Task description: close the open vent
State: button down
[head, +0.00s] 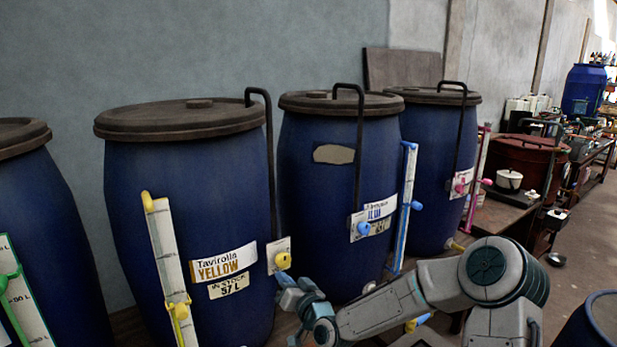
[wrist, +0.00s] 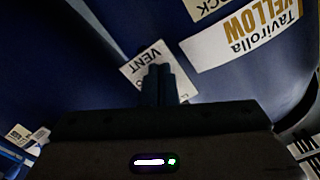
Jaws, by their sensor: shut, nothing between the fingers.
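A white plate with a yellow vent knob (head: 283,261) is on the right side of the blue vat labelled Tavirolla YELLOW (head: 190,235). My gripper (head: 287,284) is just below and beside this knob, with blue-grey fingertips close to it. In the wrist view, the shut fingers (wrist: 160,84) lie over the plate lettered VENT (wrist: 142,62) and hide its knob. Contact cannot be told. The neighbouring vats have a blue vent knob (head: 362,228) and a pink vent knob (head: 460,188). I cannot tell from the knobs which vent is open.
Bent dark pipes (head: 268,150) rise beside the vats. Sight gauges stand at their fronts, one with yellow fittings (head: 165,250) and one with blue fittings (head: 406,205). A dark red vat (head: 525,160) and benches stand at the right. Open floor (head: 590,240) lies at the right.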

jog(key=shift+w+a, duration=0.2)
jog(key=shift+w, duration=0.15)
jog(key=shift+w+d+r, duration=0.1)
jog(key=shift+r, duration=0.2)
dwell(0.5)
jog(key=shift+f+b, duration=0.2)
jog(key=shift+b, duration=0.2)
jog(key=v, duration=0.6)
jog(key=shift+b, duration=0.35)
jog(key=shift+f, duration=0.15)
